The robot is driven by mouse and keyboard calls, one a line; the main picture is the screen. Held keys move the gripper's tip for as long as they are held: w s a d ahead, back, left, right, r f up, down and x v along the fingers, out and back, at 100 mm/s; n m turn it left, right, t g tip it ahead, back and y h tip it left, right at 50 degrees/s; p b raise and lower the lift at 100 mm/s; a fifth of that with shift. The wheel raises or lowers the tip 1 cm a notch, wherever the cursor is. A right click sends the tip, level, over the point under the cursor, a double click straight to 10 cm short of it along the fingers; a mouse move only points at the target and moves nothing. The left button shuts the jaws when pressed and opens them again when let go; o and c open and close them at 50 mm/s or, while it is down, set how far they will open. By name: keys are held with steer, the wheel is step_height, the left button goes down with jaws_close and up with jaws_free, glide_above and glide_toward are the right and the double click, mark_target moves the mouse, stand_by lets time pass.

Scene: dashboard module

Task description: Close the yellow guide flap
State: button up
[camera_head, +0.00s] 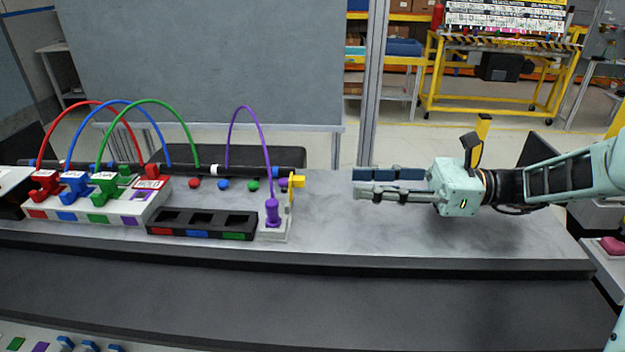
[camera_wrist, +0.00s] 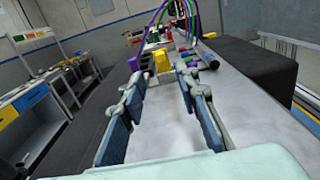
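The yellow guide flap (camera_head: 297,181) is at the right end of the cable row, on the light-coloured holder (camera_head: 274,233) that carries the purple connector (camera_head: 272,212). In the head view it looks small, with a part sticking out to the right; its exact angle is hard to tell. In the wrist view the yellow flap (camera_wrist: 162,62) shows ahead, between the finger lines. My gripper (camera_head: 360,183) is open and empty, above the table and to the right of the flap, with a clear gap. Its two fingers point at the flap and also show in the wrist view (camera_wrist: 161,75).
A black tray (camera_head: 200,235) with empty square slots lies left of the holder. Red, blue, green and purple cables arch above the modules, with a black bar (camera_head: 225,170) behind. The grey table top (camera_head: 335,235) is bare between holder and gripper.

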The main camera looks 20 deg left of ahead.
steer(key=b+x, duration=0.1)
steer(key=x, duration=0.9)
steer(key=shift+a, duration=0.25)
jaws_close()
